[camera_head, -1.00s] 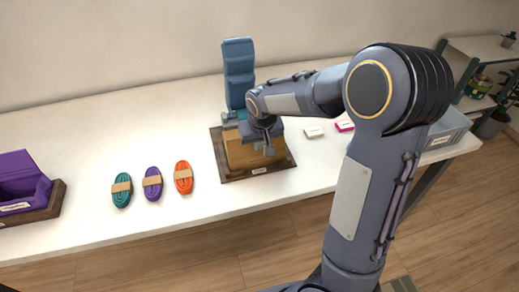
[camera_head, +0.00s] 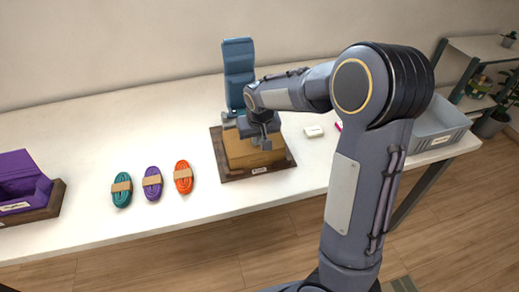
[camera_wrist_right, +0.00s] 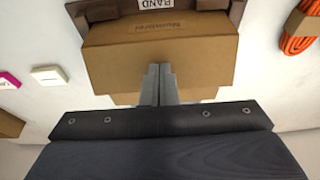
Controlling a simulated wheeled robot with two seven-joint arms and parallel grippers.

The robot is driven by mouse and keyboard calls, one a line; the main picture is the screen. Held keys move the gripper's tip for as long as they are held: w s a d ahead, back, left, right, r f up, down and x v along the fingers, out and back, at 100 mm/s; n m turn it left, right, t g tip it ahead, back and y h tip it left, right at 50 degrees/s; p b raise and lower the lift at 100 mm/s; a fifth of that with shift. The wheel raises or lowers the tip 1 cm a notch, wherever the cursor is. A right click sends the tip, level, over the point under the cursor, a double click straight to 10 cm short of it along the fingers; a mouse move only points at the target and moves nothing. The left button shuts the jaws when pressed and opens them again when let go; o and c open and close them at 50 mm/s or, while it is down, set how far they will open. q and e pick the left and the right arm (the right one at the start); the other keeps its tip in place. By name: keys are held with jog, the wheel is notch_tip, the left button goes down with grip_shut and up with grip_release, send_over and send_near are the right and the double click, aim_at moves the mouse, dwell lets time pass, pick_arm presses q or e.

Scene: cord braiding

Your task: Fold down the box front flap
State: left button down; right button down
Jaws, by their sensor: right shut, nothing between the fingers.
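The box (camera_head: 241,158) is brown and sits on a dark wooden base (camera_head: 230,176) on the table. A tall blue segmented panel (camera_head: 239,72) stands upright behind it. My right gripper (camera_head: 266,146) points down at the box, its jaws shut and empty. In the right wrist view, the shut fingers (camera_wrist_right: 159,84) are at the near edge of a brown lettered panel (camera_wrist_right: 160,45) of the box. I cannot tell whether they touch it, or exactly how far the front flap is folded. My arm hides part of the box's right side. My left gripper is not in view.
Teal (camera_head: 122,190), purple (camera_head: 152,184) and orange (camera_head: 183,177) cord bundles lie left of the box. An open purple box (camera_head: 20,185) stands at the far left. A small white block (camera_head: 313,131) lies to the right, and a grey bin (camera_head: 440,125) farther right.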

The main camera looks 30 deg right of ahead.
jog(key=shift+w+f, duration=0.1)
jog(key=shift+w+d+f+b, duration=0.1)
jog(key=shift+w+f+b, duration=0.3)
jog(key=shift+w, duration=0.1)
jog(key=shift+f, duration=0.2)
jog(key=shift+s+r+p, duration=0.2)
jog(key=shift+r+p, duration=0.2)
jog(key=shift+r, duration=0.3)
dwell(0.4)
notch_tip(320, 180, up, 8)
jog(key=p, duration=0.6)
